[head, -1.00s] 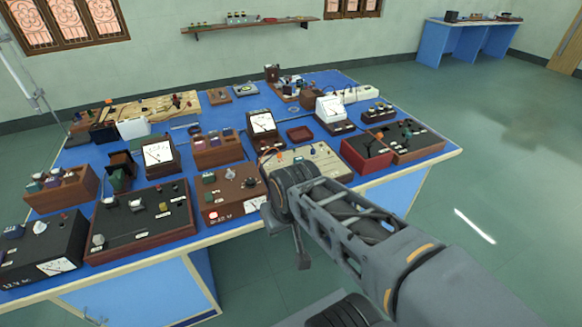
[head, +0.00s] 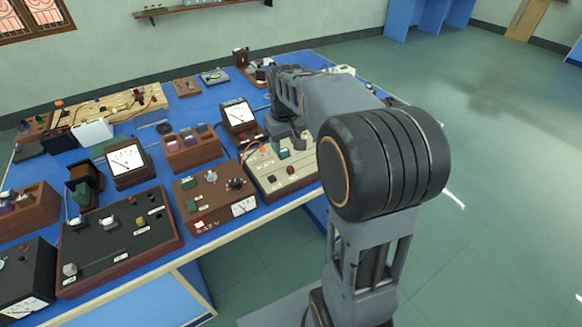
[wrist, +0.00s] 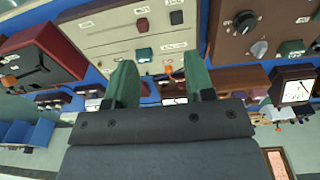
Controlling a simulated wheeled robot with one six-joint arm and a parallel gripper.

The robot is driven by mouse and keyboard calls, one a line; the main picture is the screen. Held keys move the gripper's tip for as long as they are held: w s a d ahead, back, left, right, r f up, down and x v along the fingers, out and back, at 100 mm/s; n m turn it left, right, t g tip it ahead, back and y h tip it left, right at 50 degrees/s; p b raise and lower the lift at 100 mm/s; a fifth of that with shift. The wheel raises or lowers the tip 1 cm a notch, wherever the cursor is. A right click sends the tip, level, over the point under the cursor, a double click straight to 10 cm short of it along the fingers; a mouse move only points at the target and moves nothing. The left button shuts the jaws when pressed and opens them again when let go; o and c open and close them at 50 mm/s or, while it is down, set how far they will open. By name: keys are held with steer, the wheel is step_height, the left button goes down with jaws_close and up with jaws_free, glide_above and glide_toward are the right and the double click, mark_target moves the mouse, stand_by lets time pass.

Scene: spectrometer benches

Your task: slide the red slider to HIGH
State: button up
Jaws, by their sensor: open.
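A cream control panel (head: 259,184) stands at the bench's near right and fills the top of the wrist view (wrist: 105,40). A red knob (head: 291,169) sits on its face; it also shows in the wrist view (wrist: 142,24) beside a small label. It looks like the red slider, but I cannot read HIGH or see its track clearly. A green knob (wrist: 144,55) and a black one (wrist: 176,17) are on the same panel. My gripper (wrist: 160,80) is open and empty, its green fingertips apart above the panel's far part. In the head view my gripper (head: 287,135) is partly hidden.
A brown panel (head: 212,192) with knobs stands left of the cream one. A dark red box (wrist: 45,55) lies on its other side. Meters, including a white-faced one (head: 238,114), stand behind. The floor (head: 500,140) at right is clear.

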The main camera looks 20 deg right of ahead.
steer(key=g, duration=0.1)
glide_toward(290, 168)
step_height(290, 168, down, 9)
steer(key=shift+d+f, duration=0.15)
steer(key=shift+f, duration=0.1)
stand_by(0.5)
jaws_close()
stand_by(0.3)
